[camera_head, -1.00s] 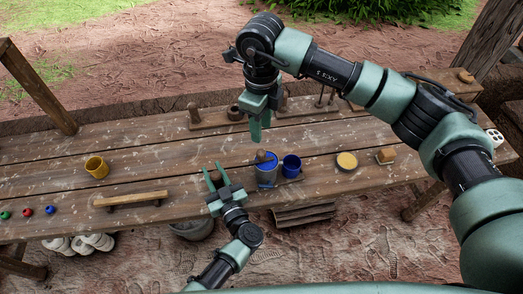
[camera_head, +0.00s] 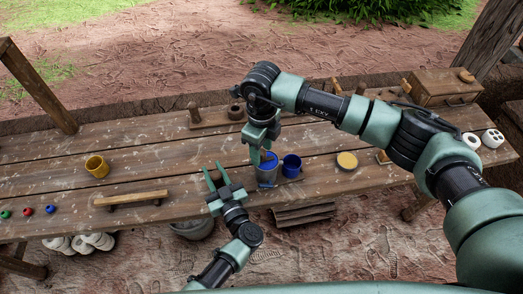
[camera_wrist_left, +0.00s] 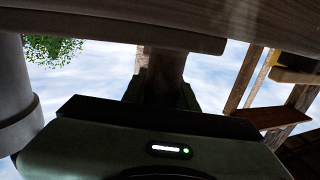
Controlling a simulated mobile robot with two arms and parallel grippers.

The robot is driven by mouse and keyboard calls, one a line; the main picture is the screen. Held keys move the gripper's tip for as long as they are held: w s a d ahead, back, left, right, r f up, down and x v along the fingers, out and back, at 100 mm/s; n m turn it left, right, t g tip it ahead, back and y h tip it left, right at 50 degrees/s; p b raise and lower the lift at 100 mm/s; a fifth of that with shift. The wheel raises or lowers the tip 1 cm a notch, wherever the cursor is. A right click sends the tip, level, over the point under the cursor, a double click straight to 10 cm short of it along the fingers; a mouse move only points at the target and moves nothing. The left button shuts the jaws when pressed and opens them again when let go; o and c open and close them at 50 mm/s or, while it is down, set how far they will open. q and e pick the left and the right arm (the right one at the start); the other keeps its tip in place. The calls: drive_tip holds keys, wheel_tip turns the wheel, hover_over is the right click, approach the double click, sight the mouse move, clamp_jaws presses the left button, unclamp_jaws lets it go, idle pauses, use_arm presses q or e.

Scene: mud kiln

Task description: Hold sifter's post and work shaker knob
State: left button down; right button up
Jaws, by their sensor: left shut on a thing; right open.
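A grey-blue cup-shaped vessel with a bright blue inside (camera_head: 267,178), which looks like the sifter, stands near the bench's front edge. My right gripper (camera_head: 257,158) points down at its rim, open; its fingers cover the brown knob there. Whether they straddle the knob I cannot tell. My left gripper (camera_head: 217,177) is just left of the vessel, low at the front edge. In the left wrist view a brown upright post (camera_wrist_left: 165,75) stands between its fingers, and it is shut on this post. The post's join to the sifter is hidden.
A blue cup (camera_head: 291,166) stands close right of the sifter. Further right is a round yellow-topped dish (camera_head: 347,161). A wooden box (camera_head: 446,88) stands at the back right.

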drive_tip(key=shift+f, duration=0.45)
drive_tip(key=shift+c, duration=0.3)
clamp_jaws()
idle(0.9)
